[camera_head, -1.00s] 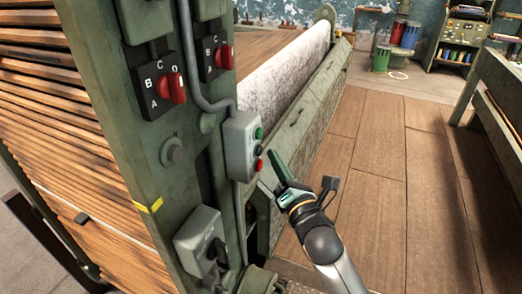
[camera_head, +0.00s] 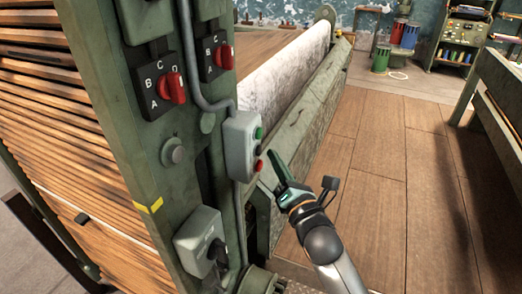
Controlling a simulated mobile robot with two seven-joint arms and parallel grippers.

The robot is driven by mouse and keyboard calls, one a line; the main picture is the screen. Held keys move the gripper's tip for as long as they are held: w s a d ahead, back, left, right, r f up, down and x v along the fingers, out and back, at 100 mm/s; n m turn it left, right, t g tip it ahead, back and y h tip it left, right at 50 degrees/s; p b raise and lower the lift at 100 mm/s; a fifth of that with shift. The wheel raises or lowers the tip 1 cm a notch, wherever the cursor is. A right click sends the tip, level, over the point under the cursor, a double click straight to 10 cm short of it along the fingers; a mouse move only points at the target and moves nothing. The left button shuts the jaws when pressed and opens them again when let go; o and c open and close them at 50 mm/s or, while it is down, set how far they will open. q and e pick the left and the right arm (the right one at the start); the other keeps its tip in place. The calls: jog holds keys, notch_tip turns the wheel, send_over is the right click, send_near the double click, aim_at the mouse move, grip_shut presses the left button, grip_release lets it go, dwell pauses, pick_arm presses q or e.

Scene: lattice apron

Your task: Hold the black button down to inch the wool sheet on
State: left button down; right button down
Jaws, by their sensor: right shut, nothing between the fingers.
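A grey button box (camera_head: 238,143) is fixed to the front of the green machine post. It carries a green button on top, the black button (camera_head: 258,149) in the middle and a red button at the bottom. My right gripper (camera_head: 273,154) is shut and empty. The pale wool sheet (camera_head: 290,83) lies along the machine behind the box. My left gripper is not in view.
Two red rotary switches (camera_head: 172,88) sit higher on the post, and a grey switch box (camera_head: 198,236) sits low on it. A conduit runs down to the button box. Wooden slats fill the left. The wooden floor (camera_head: 370,190) to the right is clear.

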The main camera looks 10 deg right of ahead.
jog(key=shift+w+a, duration=0.25)
jog(key=shift+a, duration=0.1)
jog(key=shift+w+a, duration=0.25)
jog(key=shift+a, duration=0.2)
dwell(3.0)
jog(key=shift+s+d, duration=0.1)
jog(key=shift+d, duration=0.05)
jog(key=shift+s+d+p, duration=0.45)
jog(key=shift+d+p, duration=0.15)
jog(key=shift+d, duration=0.05)
jog(key=s+d, duration=0.1)
jog(key=d+p, duration=0.1)
jog(key=s+d, duration=0.1)
jog(key=d, duration=0.1)
jog(key=shift+s+d+p, duration=0.1)
jog(key=shift+s+p, duration=0.25)
